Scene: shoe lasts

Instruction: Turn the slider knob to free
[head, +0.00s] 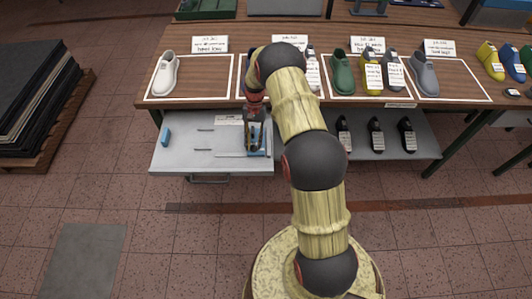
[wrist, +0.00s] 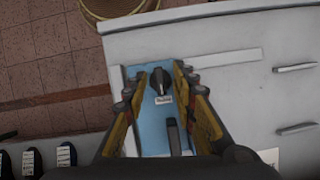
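A black knob (wrist: 161,80) sits on a light blue panel (wrist: 147,144) in the wrist view, with a small white label just below it, too blurred to read. A second black piece, a lever or slider (wrist: 173,136), stands lower on the same panel. My gripper (wrist: 160,72) is open, with one finger on each side of the knob and a gap to it on both sides. In the head view my gripper (head: 256,122) is over the right part of the grey drawer unit, and the blue panel (head: 266,139) is partly hidden by my arm.
The grey drawer top (head: 187,158) is mostly flat, with small bar handles and a blue block (head: 165,134) at left. The wooden table (head: 230,34) behind holds several shoe lasts and cards. Black lasts (head: 376,136) stand on a lower shelf at right.

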